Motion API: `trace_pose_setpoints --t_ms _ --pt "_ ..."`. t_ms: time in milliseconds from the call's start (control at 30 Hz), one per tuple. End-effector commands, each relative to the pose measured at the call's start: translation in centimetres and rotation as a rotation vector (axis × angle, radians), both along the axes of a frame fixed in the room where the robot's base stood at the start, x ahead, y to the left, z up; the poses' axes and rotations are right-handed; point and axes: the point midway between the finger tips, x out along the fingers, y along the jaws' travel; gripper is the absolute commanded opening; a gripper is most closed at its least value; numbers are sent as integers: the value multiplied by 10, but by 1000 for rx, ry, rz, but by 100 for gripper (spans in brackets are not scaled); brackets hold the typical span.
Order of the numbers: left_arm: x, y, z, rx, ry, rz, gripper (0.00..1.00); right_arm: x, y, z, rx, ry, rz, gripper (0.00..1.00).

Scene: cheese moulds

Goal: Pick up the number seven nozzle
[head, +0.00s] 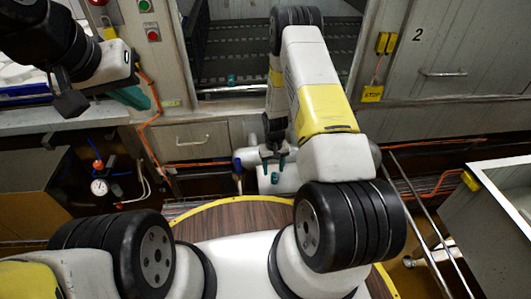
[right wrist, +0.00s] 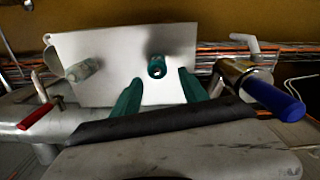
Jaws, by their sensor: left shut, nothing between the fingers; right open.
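In the right wrist view, a pale upright plate (right wrist: 110,55) carries a clear nozzle-like piece (right wrist: 83,69) at left and a dark green ring-ended piece (right wrist: 157,67) near its middle. No number is readable on either, so I cannot tell which is number seven. My right gripper (right wrist: 160,78) is open, its green fingers either side of the ring-ended piece in the picture; I see no contact. In the head view, my right gripper (head: 273,172) points down at a pale fixture beyond the round wooden table. My left gripper (head: 130,97) is shut and empty at upper left.
A blue-ended metal handle (right wrist: 275,93) lies right of my right fingers, and a red lever (right wrist: 37,117) at left. In the head view, a pressure gauge (head: 99,187) with hoses is at left, and a steel bin (head: 500,190) at right.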

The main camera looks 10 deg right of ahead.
Motion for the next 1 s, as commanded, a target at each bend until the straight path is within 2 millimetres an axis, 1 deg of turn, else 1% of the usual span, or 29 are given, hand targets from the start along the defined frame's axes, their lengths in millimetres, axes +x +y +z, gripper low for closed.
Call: trace_pose_setpoints --t_ms 100,233,333,533,567,600,667,800,833,1000 --pt "0 0 0 0 0 0 0 0 1 -20 0 2 0 51" --pt "0 0 0 0 0 0 0 0 2 -37 0 2 -1 51" --pt "0 0 0 0 0 0 0 1 1 -42 0 0 -1 51" --pt "0 0 0 0 0 0 0 1 1 -43 0 -1 -1 51" --pt "0 0 0 0 0 0 0 1 1 -43 0 -1 -1 50" --pt "0 0 0 0 0 0 0 1 1 -43 0 -1 -1 42" --pt "0 0 0 0 0 0 0 1 1 -43 0 -1 -1 30" --pt "0 0 0 0 0 0 0 0 1 -43 0 0 -1 2" --pt "0 0 0 0 0 0 0 0 1 -43 0 0 -1 0" --pt "0 0 0 0 0 0 0 0 1 -43 0 0 -1 0"
